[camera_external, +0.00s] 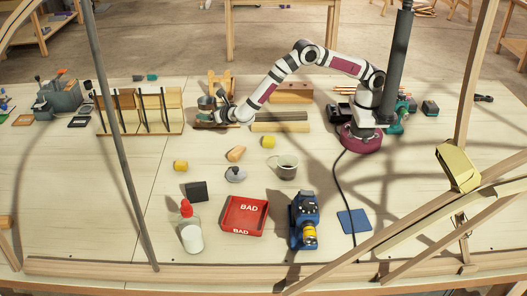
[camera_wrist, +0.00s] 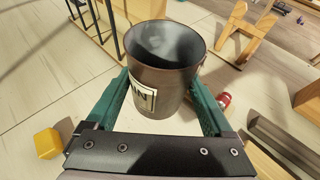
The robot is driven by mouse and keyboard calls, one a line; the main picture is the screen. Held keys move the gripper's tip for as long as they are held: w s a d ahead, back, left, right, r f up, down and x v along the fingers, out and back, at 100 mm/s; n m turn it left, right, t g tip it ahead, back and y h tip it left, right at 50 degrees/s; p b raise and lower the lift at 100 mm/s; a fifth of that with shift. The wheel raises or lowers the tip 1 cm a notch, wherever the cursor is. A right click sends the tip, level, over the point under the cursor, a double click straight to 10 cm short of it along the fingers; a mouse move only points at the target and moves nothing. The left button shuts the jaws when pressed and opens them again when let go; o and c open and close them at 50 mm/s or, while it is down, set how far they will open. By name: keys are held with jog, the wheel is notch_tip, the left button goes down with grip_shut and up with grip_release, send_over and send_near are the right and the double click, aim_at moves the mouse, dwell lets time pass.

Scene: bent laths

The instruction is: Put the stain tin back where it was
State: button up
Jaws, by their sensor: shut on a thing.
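The stain tin (camera_wrist: 155,75) is a dark, open-topped can with a white label, partly visible, in the wrist view. My gripper (camera_wrist: 160,88) is shut on it, with one green finger on each side. The tin's mouth faces up toward the camera and its inside looks grey. In the external view the tin (camera_external: 206,102) shows small at my gripper (camera_external: 218,114), near the back left of the bench. I cannot tell whether its base touches the bench.
A wooden rack (camera_external: 140,110) stands left of my gripper and a wooden stand (camera_external: 220,82) behind it. Long laths (camera_external: 280,127) lie to the right.

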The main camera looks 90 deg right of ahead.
jog(key=w+a+f, duration=0.1)
jog(key=a, duration=0.1)
jog(key=w+a+f, duration=0.1)
jog(key=a+f, duration=0.1)
jog(key=w+a+f, duration=0.1)
jog(key=a, duration=0.1)
jog(key=shift+a+f, duration=0.15)
jog(key=shift+a, duration=0.1)
jog(key=shift+a+f, duration=0.15)
jog(key=shift+f, duration=1.95)
